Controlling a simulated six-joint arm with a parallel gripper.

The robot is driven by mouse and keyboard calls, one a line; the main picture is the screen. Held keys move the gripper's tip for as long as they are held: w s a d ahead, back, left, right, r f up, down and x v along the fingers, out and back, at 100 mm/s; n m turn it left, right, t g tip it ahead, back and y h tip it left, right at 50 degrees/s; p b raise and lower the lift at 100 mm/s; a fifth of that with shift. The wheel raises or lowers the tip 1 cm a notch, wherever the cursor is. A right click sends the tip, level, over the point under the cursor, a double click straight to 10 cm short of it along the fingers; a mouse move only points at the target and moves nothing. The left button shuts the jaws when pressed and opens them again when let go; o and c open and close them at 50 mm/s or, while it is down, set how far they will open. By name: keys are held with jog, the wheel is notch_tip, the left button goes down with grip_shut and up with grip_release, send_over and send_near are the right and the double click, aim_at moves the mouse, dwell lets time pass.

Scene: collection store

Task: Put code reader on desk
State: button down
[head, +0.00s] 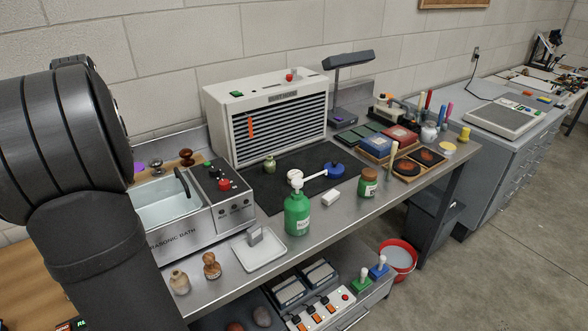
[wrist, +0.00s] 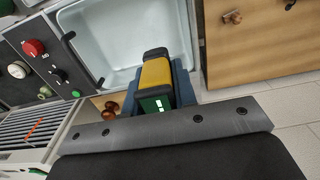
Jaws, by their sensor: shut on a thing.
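A yellow and black block-shaped device with a lit green screen, apparently the code reader (wrist: 155,75), shows in the wrist view. My gripper (wrist: 157,86) is shut on it, with a blue-grey finger on either side. The device is over the near-wall edge of the ultrasonic bath's basin in that view; its height is unclear. In the head view my dark arm fills the left, and both gripper and code reader are hidden. A brown wooden top (head: 28,285), probably the desk, shows at lower left; a wooden surface (wrist: 265,50) also shows in the wrist view.
The ultrasonic bath (head: 165,205) stands beside my arm, with a white cabinet (head: 265,115) behind it. A green pump bottle (head: 297,215), white tray (head: 262,258) and small jars crowd the steel bench. A small dark item with a lit display (head: 72,324) is at lower left.

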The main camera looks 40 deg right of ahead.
jog(key=w+d, duration=0.1)
jog(key=d, duration=0.8)
jog(key=w+d+r, duration=0.1)
jog(key=d, duration=0.4)
jog(key=shift+w+d, duration=0.1)
jog(key=shift+w, duration=0.2)
jog(key=s+d, duration=0.4)
jog(key=d, duration=0.8)
jog(key=s+d+f, duration=0.1)
jog(key=s+d, duration=0.2)
jog(key=d, duration=0.8)
jog(key=s+d, duration=0.4)
jog(key=d, duration=0.8)
notch_tip(320, 180, down, 11)
jog(key=a, duration=0.1)
jog(key=w+a+f, duration=0.1)
jog(key=w+f, duration=0.1)
jog(key=w, duration=0.1)
jog(key=w+a+f, duration=0.1)
jog(key=w+f, duration=0.1)
jog(key=w, duration=0.2)
jog(key=w+a+f, duration=0.2)
jog(key=w, duration=0.2)
jog(key=shift+w+f, duration=0.15)
jog(key=shift+f, duration=0.05)
jog(key=shift+a+f, duration=0.1)
jog(key=shift+f, duration=1.9)
